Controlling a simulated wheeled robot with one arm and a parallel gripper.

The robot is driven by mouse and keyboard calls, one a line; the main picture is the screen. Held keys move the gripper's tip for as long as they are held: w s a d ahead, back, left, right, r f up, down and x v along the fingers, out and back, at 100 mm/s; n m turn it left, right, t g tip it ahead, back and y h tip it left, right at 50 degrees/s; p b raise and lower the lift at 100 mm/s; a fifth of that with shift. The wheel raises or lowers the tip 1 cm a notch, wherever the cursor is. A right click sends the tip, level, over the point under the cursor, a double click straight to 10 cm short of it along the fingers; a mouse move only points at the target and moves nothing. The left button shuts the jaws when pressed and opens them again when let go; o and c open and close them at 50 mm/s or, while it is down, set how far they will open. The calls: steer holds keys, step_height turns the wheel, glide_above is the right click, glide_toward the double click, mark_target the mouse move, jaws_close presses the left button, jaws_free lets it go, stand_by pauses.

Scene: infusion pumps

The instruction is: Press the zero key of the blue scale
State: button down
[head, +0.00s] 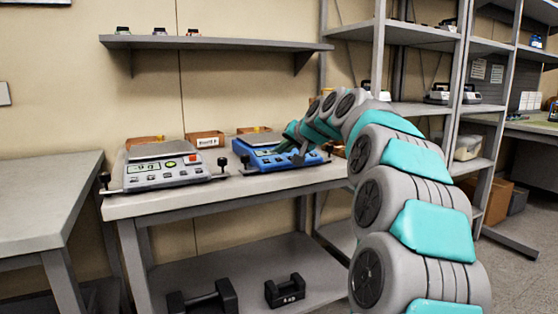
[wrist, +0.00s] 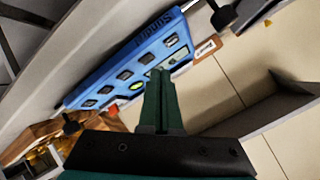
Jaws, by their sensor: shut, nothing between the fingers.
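The blue scale (head: 262,161) stands on the bench in the head view, right of a grey scale, with my arm reaching over its right part. In the wrist view the blue scale (wrist: 110,72) appears tilted, its front panel showing several dark-rimmed keys, one of them green (wrist: 137,86). The key markings are too small to read, so I cannot tell which is the zero key. My gripper (wrist: 161,72) is shut and empty, its fingertips over the panel's edge near the keys. It also shows in the head view (head: 299,158). I cannot tell whether the tips touch the panel.
A grey scale (head: 163,165) with red, green and yellow parts stands to the left on the bench (head: 225,188). Small brown boxes (head: 205,139) sit behind. A wall shelf (head: 215,43) hangs above. Black weights (head: 285,290) lie on the lower shelf.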

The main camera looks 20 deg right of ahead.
steer(key=shift+f, duration=0.15)
steer(key=shift+w+f, duration=0.1)
steer(key=shift+f, duration=0.15)
steer(key=shift+w+f+b, duration=0.1)
steer(key=shift+f+b, duration=0.2)
steer(key=shift+f, duration=0.05)
stand_by(0.6)
steer(key=shift+r, duration=0.1)
steer(key=shift+s+r+p, duration=0.2)
steer(key=shift+r+p, duration=0.2)
steer(key=shift+r, duration=0.3)
steer(key=r+p, duration=0.1)
steer(key=r, duration=0.1)
steer(key=s+r+p, duration=0.1)
steer(key=r, duration=0.1)
steer(key=shift+s+r, duration=0.15)
steer(key=shift+r, duration=0.25)
stand_by(0.8)
